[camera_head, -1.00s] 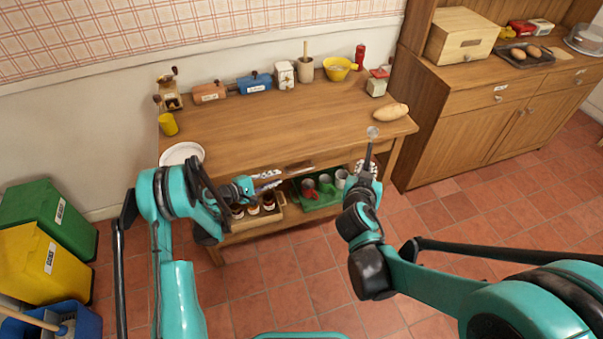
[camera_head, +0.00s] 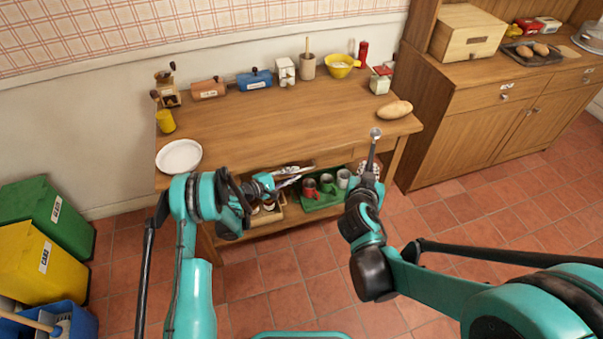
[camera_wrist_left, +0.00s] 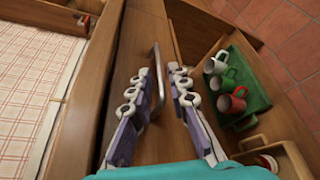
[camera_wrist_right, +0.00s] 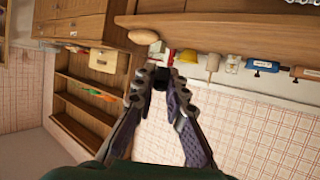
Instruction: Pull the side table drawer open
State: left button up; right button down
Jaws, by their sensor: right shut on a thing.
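The side table (camera_head: 270,118) stands ahead, with its drawer front (camera_head: 342,159) under the top. The drawer looks closed. A metal bar handle (camera_wrist_left: 157,62) shows on the drawer front in the left wrist view. My left gripper (camera_head: 303,170) is at the drawer front. Its fingers are apart, and the handle lies between the fingertips (camera_wrist_left: 161,74), close to the left one; I cannot tell whether they touch.
The lower shelf holds a green tray (camera_head: 323,204) with mugs and a wooden crate with jars. A plate (camera_head: 179,156) and a loaf (camera_head: 394,110) lie on the tabletop. A cabinet (camera_head: 470,130) stands right; bins (camera_head: 55,220) stand left. The tiled floor in front is clear.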

aim_at(301, 170)
pick_arm(q)
jog(key=shift+b+x, duration=0.55)
jog(key=shift+x, duration=1.65)
grip_shut()
jog(key=shift+s, duration=0.1)
